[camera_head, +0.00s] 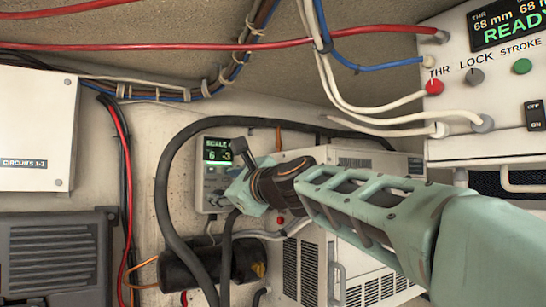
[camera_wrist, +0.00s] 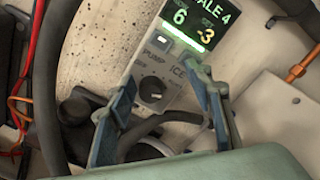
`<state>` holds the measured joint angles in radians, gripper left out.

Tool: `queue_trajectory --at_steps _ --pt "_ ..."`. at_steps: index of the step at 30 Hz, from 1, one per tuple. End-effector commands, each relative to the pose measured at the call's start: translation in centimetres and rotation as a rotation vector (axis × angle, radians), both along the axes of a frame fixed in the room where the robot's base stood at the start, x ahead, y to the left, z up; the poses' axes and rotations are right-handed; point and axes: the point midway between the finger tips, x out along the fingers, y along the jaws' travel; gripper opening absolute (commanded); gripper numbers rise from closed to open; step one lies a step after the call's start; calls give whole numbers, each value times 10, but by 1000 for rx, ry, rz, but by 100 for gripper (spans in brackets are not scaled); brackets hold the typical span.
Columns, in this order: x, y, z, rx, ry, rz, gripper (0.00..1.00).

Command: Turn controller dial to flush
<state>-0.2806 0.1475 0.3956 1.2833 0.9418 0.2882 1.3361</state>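The controller (camera_head: 210,197) is a pale box on the back wall with a lit green screen. In the head view my gripper (camera_head: 238,165) covers the controller's right part and hides the dial.
A thick black hose (camera_head: 165,190) loops around the controller's left side. A black cylinder (camera_head: 185,272) lies below. A white vented unit (camera_head: 310,265) stands behind my arm. A panel reading "READY" (camera_head: 480,130) is at the upper right; red and white cables hang from it.

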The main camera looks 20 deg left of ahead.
Motion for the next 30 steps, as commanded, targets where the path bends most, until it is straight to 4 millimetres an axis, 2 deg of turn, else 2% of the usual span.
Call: queue_trajectory --at_steps 1,15,21,30 --pt "0 -2 14 9 -13 -6 41" --pt "0 -2 64 7 -10 -7 41" --pt "1 -2 71 6 -7 -8 41" --pt "1 -3 72 5 -7 -9 41"
